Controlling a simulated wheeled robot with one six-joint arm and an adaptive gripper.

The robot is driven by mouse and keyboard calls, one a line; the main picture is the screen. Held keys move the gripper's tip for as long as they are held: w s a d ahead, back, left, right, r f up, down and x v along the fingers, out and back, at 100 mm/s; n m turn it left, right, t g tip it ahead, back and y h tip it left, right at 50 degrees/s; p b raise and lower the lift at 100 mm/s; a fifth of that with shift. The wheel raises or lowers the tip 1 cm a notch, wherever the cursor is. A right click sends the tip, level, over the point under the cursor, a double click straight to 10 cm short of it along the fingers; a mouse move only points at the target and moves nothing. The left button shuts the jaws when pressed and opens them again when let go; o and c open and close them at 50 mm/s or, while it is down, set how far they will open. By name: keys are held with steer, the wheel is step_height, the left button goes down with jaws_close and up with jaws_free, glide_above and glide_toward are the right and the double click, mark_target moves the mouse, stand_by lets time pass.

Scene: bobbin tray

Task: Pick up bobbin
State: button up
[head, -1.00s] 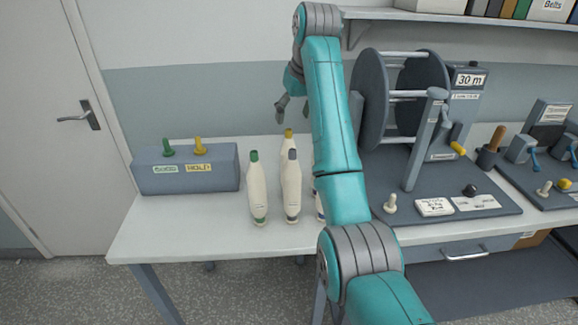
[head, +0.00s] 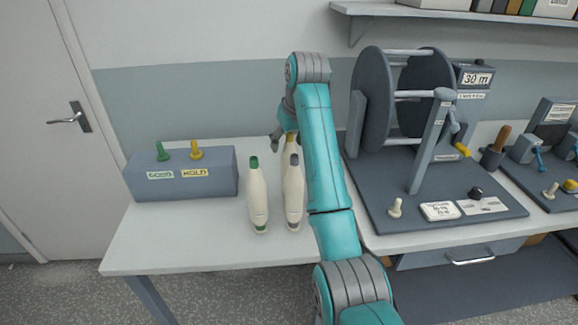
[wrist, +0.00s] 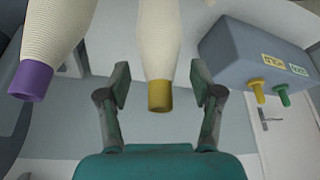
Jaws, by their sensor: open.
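In the head view, a cream bobbin with a green tip (head: 258,198) and one with a dark grey tip (head: 294,200) stand upright on the table (head: 190,240). A yellow-tipped bobbin (head: 290,138) shows just behind the grey-tipped one, mostly hidden. My gripper (head: 281,133) is beside that yellow tip, partly hidden by my arm. In the wrist view, my gripper (wrist: 160,78) is open, with the yellow-tipped bobbin (wrist: 159,45) between its fingers and gaps at both sides. A purple-tipped bobbin (wrist: 55,40) is close at the left.
A grey box (head: 185,187) with green GOOD and yellow HOLD pegs stands at the left; it also shows in the wrist view (wrist: 245,45). A large reel winder (head: 372,105) stands right of my arm, beneath a shelf (head: 440,14). The table's front left is clear.

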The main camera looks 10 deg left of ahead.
jaws_close()
steer(key=shift+r, duration=0.15)
